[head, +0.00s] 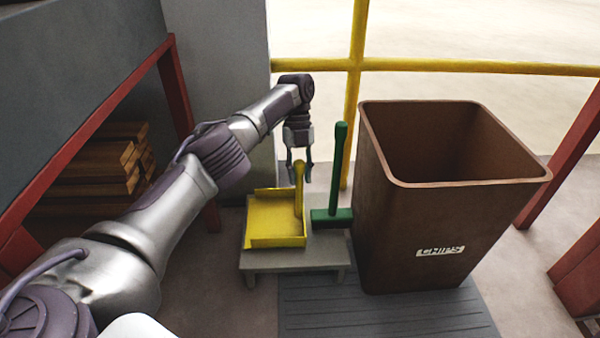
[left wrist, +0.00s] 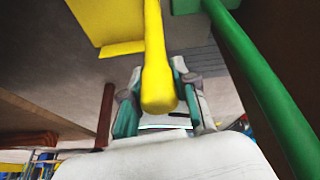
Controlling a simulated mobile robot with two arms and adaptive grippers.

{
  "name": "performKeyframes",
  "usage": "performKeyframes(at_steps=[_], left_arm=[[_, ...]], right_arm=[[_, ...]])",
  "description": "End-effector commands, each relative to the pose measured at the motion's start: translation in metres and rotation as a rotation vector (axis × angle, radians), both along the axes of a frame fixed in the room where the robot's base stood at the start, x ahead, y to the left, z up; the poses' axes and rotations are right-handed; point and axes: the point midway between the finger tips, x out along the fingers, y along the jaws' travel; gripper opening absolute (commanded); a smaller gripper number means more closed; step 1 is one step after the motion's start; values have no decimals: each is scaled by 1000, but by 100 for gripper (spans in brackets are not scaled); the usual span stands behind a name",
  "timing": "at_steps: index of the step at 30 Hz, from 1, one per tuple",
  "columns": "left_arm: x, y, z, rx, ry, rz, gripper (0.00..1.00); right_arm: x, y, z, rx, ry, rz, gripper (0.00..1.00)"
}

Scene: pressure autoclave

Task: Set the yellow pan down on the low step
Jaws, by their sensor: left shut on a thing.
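The yellow pan (head: 272,218) is a flat dustpan with raised edges and an upright handle. It is at the left part of the low grey step (head: 292,262), level and on or just above its top; I cannot tell whether it touches. My left gripper (head: 300,174) reaches down from above and is shut on the pan's handle. The left wrist view shows the yellow handle (left wrist: 156,55) running between the fingers of the left gripper (left wrist: 160,108). My right gripper is in neither view.
A green brush (head: 332,216) with an upright handle stands on the step close right of the pan. A tall brown bin (head: 400,225) marked CHIPS stands right of the step. A yellow railing (head: 430,66) runs behind. Stacked wooden boards (head: 105,165) lie at left under a red frame.

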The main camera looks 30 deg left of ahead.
Motion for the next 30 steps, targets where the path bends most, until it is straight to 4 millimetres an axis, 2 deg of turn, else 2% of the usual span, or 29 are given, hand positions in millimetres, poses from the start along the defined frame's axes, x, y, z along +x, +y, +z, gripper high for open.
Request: performKeyframes(at_steps=[16, 17, 21, 22, 30], left_arm=[[0, 0, -11, 0, 0, 0, 0], [0, 0, -10, 0, 0, 0, 31], [0, 0, -10, 0, 0, 0, 55], [0, 0, -10, 0, 0, 0, 57], [0, 0, -10, 0, 0, 0, 57]], right_arm=[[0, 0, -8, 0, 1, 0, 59], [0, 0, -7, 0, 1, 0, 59], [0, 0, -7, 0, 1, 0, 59], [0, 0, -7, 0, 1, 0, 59], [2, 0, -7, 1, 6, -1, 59]])
